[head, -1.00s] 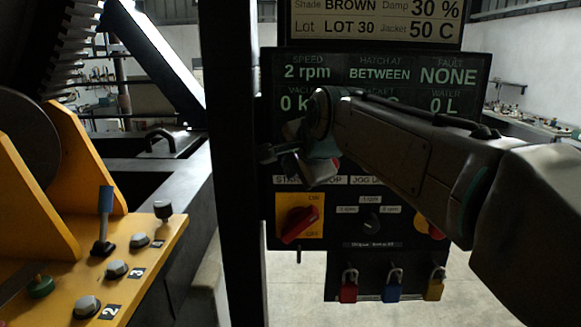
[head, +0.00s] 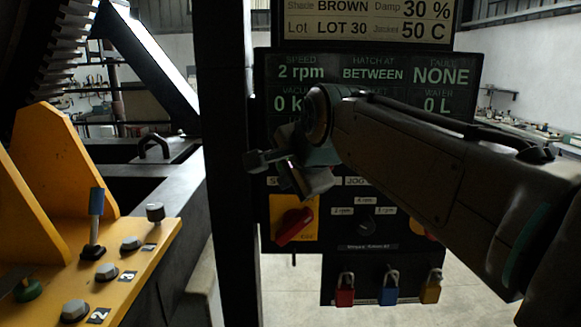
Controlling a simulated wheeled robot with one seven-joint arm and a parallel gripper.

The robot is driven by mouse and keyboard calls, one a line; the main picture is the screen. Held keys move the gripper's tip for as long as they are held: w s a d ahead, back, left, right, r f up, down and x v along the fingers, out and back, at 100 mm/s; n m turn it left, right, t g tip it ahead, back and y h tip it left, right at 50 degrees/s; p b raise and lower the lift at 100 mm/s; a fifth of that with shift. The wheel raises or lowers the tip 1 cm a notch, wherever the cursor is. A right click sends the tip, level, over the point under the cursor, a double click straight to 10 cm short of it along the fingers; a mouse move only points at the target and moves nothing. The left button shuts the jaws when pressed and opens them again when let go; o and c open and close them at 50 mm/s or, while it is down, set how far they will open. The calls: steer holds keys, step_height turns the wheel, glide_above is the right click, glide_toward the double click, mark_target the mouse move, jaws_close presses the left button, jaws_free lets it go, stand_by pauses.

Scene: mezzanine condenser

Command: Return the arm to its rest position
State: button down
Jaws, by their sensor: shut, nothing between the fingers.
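My arm reaches in from the right edge across the front of the control panel (head: 375,220), with its wrist bent in front of the display. My gripper (head: 254,160) is at the wrist's left side, beside the black post, and it looks shut and empty. It is small and dark here. It stands above the red rotary switch (head: 294,226) on its yellow plate, apart from it. The arm hides part of the panel's lower readouts and the labels over the switches.
A black post (head: 231,200) stands left of the panel. A yellow console (head: 115,270) with a blue-handled lever (head: 96,215) and several knobs is at lower left. Red (head: 345,290), blue (head: 389,288) and yellow (head: 430,288) padlocks hang below the panel. Floor shows underneath.

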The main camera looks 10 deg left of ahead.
steer(key=s+d+f+n+g+h, duration=0.1)
steer(key=s+d+f+n+h, duration=0.15)
steer(key=d+f, duration=0.55)
steer(key=s+d+f+n+g+h, duration=0.1)
steer(key=s+d+f+h, duration=0.3)
steer(key=d, duration=0.6)
steer(key=s+d+f+n+g, duration=0.2)
steer(key=s+d+f+n, duration=0.3)
steer(key=s+d+f, duration=0.5)
step_height(320, 180, down, 4)
steer(key=shift+s+d+f+g+y, duration=0.15)
steer(key=shift+s+d+g+y, duration=0.2)
steer(key=shift+s, duration=0.3)
